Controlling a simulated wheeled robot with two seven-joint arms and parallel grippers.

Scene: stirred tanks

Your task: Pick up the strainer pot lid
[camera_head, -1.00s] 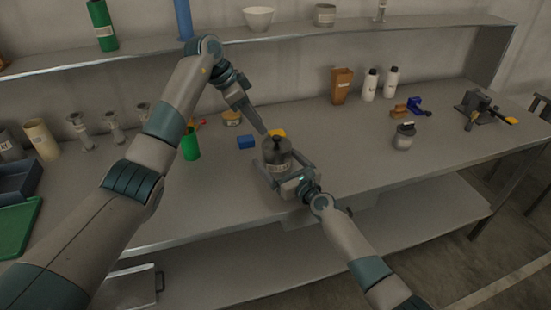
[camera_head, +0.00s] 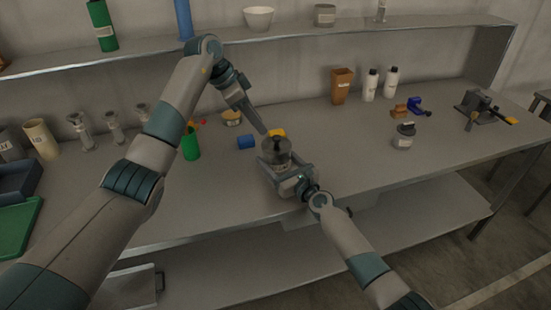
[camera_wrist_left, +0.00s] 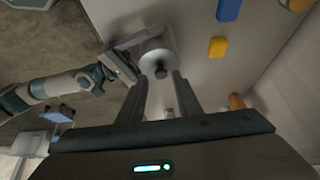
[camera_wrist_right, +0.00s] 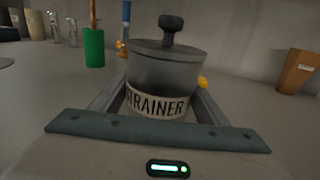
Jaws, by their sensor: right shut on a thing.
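The strainer pot (camera_head: 277,158) is a dark grey pot with a STRAINER label that shows in the right wrist view (camera_wrist_right: 160,102). It stands upright near the table's front edge. Its lid (camera_wrist_right: 168,50) sits on top with a black knob (camera_wrist_right: 171,24). My right gripper (camera_head: 286,172) is shut on the pot's body, with a finger on each side. My left gripper (camera_head: 264,131) is open and points down at the lid. In the left wrist view, the lid (camera_wrist_left: 158,60) and knob lie just beyond and between its spread, empty fingertips.
A blue block (camera_head: 246,142) and a yellow piece (camera_head: 277,132) lie just behind the pot. A green cup (camera_head: 191,146) stands to the left. A grey jar (camera_head: 404,137) stands to the right. The table between pot and jar is clear.

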